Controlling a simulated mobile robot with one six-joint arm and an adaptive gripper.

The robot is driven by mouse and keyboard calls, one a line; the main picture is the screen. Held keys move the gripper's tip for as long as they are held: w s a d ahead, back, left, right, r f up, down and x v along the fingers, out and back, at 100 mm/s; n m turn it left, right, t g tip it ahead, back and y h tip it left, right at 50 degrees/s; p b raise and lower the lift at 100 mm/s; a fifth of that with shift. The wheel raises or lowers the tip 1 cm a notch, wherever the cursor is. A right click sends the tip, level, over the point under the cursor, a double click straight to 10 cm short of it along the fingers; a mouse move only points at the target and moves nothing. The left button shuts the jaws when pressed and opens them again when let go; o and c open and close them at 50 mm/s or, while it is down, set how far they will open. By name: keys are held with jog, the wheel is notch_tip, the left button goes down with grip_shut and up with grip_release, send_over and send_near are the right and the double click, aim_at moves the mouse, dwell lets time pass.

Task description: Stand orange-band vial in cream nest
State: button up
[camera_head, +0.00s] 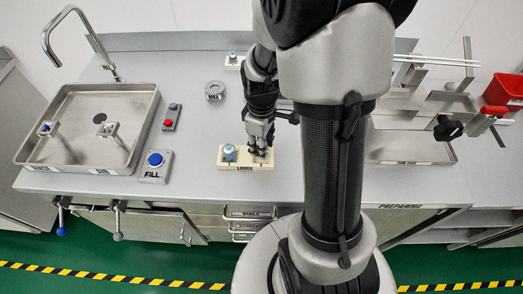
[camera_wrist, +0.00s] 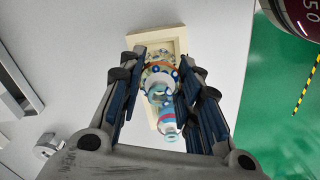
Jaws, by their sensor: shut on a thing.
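The cream nest (camera_head: 235,166), labelled LARGE, lies on the counter near its front edge. It also shows beneath my fingers in the wrist view (camera_wrist: 178,45). My gripper (camera_head: 261,150) points down over the nest's right part and is shut on a vial with an orange band (camera_wrist: 160,68), seen between the fingertips in the wrist view. I cannot tell whether this vial's base rests in the nest. A second vial with a teal cap (camera_head: 229,152) stands at the nest's left end; a vial with a pink-red band (camera_wrist: 168,122) shows just below the held one in the wrist view.
A steel basin (camera_head: 85,105) with two small stands is at the left. A blue FILL button (camera_head: 155,160) and a red button box (camera_head: 172,117) lie between. A small cream holder with a vial (camera_head: 233,61) stands behind. A grey ring (camera_head: 214,90) sits on open counter.

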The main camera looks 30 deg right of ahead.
jog(key=shift+f+b, duration=0.35)
jog(key=shift+f, duration=1.1)
jog(key=shift+f, duration=0.1)
jog(key=o, duration=1)
